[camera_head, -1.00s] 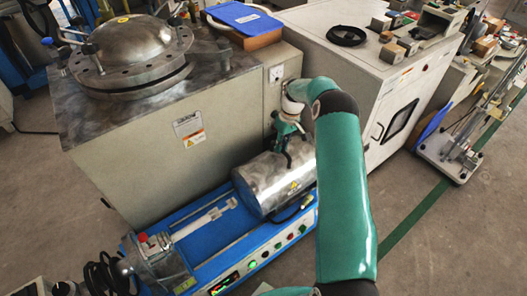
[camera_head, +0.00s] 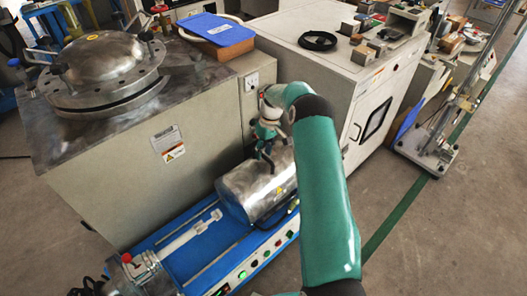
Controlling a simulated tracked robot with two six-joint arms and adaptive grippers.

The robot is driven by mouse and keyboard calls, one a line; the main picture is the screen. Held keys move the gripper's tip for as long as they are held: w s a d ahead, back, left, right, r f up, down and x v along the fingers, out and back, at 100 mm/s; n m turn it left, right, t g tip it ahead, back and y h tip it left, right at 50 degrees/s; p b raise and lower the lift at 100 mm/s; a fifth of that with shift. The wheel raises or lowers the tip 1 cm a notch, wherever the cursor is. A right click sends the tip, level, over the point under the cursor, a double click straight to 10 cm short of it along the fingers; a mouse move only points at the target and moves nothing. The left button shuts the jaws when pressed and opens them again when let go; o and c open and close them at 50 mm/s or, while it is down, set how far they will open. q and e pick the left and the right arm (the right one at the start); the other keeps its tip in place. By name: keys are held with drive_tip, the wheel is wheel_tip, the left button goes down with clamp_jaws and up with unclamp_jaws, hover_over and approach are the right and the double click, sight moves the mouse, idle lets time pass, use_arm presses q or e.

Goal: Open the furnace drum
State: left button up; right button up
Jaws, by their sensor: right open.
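The furnace drum (camera_head: 244,190) is a shiny metal cylinder with a small yellow label, lying on a blue machine base (camera_head: 190,262) at the picture's middle. My right arm comes in from the lower right, and its gripper (camera_head: 264,150) points down at the top back of the drum. The gripper is open. Its fingers are small and dark, and I cannot tell whether they touch the drum or a handle there. My left gripper does not show.
A large grey cabinet with a round metal lid (camera_head: 102,68) stands behind and left of the drum. A white cabinet (camera_head: 340,90) carrying a black ring (camera_head: 318,41) stands at the back right. Buttons (camera_head: 254,262) line the base's front.

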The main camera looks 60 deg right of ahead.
wheel_tip(320, 180, up, 12)
drive_tip(key=d, duration=0.2)
drive_tip(key=shift+s+f, duration=0.25)
drive_tip(key=shift+s, duration=0.05)
drive_tip(key=shift+w, duration=0.1)
